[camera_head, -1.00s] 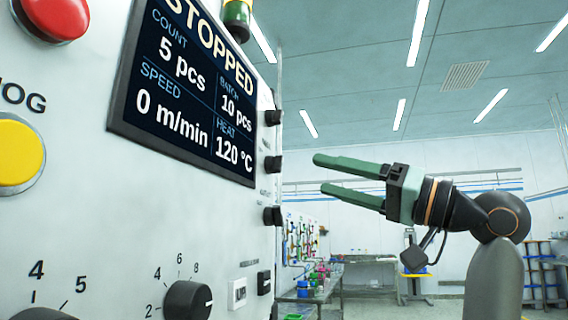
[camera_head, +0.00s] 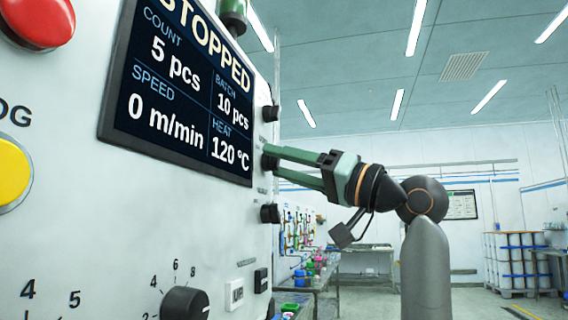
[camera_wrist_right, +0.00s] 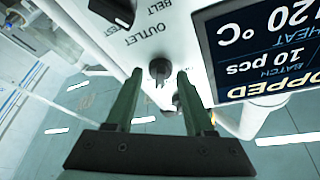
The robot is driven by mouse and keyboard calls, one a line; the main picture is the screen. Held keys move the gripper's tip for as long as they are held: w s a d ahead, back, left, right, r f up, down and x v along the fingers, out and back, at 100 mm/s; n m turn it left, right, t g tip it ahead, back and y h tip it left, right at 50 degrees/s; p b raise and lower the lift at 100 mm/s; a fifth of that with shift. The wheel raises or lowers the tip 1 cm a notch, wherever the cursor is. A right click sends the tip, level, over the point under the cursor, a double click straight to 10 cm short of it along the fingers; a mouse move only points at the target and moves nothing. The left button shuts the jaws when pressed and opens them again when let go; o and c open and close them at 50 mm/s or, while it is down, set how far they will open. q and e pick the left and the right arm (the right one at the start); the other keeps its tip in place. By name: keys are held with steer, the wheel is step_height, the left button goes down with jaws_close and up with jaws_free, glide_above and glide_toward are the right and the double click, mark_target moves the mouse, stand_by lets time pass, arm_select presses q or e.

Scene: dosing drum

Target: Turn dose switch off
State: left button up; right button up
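Three black rotary knobs stick out from the side of the white cabinet: an upper one (camera_head: 271,113), a middle one partly hidden by my gripper, and a lower one (camera_head: 270,213). My right gripper (camera_head: 274,164), with green fingers, points left at the middle knob, its tips beside it. In the right wrist view the gripper (camera_wrist_right: 160,74) is open, with a dark knob (camera_wrist_right: 159,67) between the fingertips and gaps showing on both sides. The words OUTLET and BELT are readable near the knobs; no DOSE label is readable. My left gripper is not in view.
A display (camera_head: 185,85) reading STOPPED sits on the cabinet front. A red button (camera_head: 38,22), a yellow button (camera_head: 12,172) and a black dial (camera_head: 185,302) are there too. A workbench (camera_head: 310,285) stands behind.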

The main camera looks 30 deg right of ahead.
steer(key=c, duration=0.4)
jaws_close()
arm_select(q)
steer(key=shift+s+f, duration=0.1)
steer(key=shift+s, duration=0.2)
